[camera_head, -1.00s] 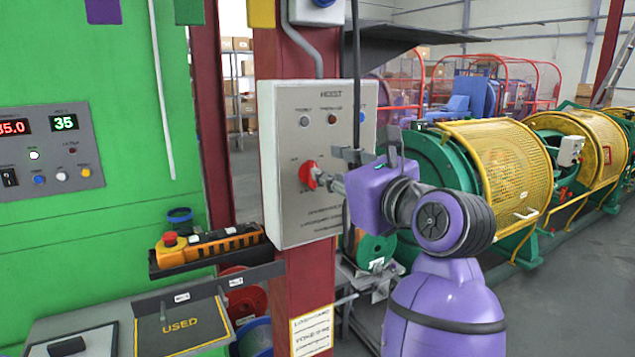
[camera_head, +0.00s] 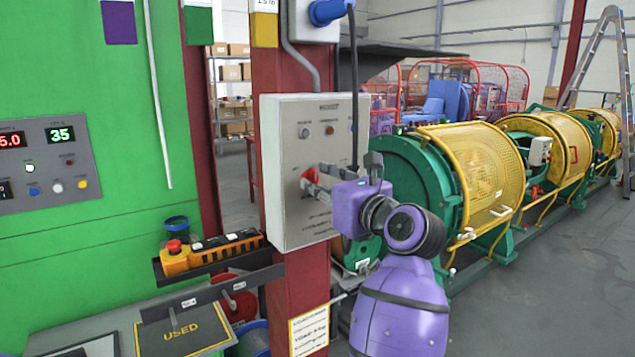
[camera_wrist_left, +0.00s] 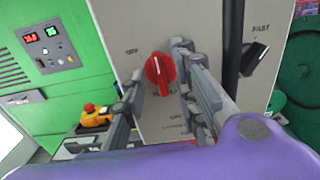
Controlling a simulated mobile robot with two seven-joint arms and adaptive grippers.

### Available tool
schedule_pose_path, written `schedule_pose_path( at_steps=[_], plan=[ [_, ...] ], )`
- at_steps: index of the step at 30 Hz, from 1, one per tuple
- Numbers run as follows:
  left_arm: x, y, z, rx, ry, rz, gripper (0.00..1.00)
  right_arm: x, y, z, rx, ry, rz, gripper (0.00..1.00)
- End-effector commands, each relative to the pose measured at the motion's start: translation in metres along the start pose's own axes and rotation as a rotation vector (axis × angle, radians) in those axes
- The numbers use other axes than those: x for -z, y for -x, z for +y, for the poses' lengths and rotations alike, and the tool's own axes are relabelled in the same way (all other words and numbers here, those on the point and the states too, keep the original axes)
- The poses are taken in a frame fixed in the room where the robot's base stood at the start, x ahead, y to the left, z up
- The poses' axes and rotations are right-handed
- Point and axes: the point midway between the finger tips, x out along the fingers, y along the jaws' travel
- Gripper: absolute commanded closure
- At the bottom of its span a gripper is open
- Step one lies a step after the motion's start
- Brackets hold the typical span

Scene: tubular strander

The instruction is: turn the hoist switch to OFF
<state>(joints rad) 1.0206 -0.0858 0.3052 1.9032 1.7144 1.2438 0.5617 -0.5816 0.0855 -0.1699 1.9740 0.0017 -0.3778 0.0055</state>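The hoist box (camera_head: 285,150) is a light grey panel on a red post, labelled HOIST at its top. Its red rotary switch (camera_head: 309,176) is low on the left of the panel face, partly hidden by my fingers. In the left wrist view the red switch (camera_wrist_left: 160,73) is clear, its grip roughly upright with a white mark. Small lettering beside it is hard to read. My left gripper (camera_head: 315,181) is in front of the switch. In the wrist view its fingers (camera_wrist_left: 158,61) stand apart on both sides of the switch with visible gaps. My right gripper is not in view.
A black cable (camera_head: 354,90) hangs by the box. An orange control pendant (camera_head: 212,251) rests on a shelf at left. Yellow-caged green machines (camera_head: 475,165) stand behind at right.

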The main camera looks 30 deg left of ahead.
Motion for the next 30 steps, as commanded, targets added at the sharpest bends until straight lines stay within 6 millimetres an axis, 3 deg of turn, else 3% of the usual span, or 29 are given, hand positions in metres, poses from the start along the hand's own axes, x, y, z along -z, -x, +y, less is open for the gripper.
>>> schedule_pose_path(
  at_steps=[9, 16, 30],
  plan=[
    [0.0013, -0.0038, -0.0003, 0.0, -0.001, 0.001, 0.73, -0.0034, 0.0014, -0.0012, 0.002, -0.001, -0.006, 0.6],
    [0.0011, -0.0036, -0.0002, 0.0, 0.0, 0.001, 1.0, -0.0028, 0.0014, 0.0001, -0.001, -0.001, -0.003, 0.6],
    [0.0027, -0.0033, -0.0008, 0.002, 0.064, 0.001, 1.0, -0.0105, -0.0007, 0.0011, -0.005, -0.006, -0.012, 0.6]
  ],
)
